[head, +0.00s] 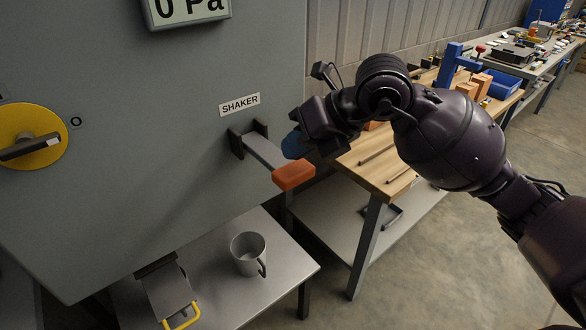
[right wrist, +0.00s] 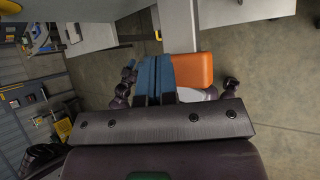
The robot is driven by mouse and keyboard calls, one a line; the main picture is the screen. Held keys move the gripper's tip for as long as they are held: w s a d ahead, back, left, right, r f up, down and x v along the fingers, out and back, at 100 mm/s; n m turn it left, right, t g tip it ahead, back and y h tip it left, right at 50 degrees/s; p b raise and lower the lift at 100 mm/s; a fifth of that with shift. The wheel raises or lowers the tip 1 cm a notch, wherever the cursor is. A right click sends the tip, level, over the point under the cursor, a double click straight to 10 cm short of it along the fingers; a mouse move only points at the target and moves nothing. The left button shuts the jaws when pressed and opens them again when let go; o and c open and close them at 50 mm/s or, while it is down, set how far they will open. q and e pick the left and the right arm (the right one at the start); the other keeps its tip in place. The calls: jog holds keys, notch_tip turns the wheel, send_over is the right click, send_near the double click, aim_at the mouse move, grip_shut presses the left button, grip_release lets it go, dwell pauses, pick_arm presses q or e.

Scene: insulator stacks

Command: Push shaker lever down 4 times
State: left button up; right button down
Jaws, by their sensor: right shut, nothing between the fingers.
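The shaker lever (head: 264,151) is a grey bar with an orange end (head: 294,176). It sticks out of the grey cabinet below the SHAKER label (head: 240,104) and slopes down a little toward its orange end. My right gripper (head: 296,145) is shut and empty, with blue fingers, just above and beside the lever near the orange end. I cannot tell whether it touches. In the right wrist view, the blue fingers (right wrist: 154,76) are together beside the orange end (right wrist: 193,70). My left gripper is out of view.
A grey table (head: 215,300) below the lever holds a grey mug (head: 248,253) and a tray with a yellow handle (head: 181,316). A yellow round switch (head: 32,137) is on the cabinet at left. A wooden workbench (head: 380,170) stands behind my right arm.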

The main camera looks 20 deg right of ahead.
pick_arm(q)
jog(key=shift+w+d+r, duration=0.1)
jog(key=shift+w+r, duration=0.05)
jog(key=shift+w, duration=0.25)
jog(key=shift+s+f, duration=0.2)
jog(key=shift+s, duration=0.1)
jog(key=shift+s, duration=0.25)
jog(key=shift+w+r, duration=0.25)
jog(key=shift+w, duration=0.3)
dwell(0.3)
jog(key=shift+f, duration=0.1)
pick_arm(e)
jog(key=shift+f, duration=0.1)
jog(key=shift+f, duration=0.3)
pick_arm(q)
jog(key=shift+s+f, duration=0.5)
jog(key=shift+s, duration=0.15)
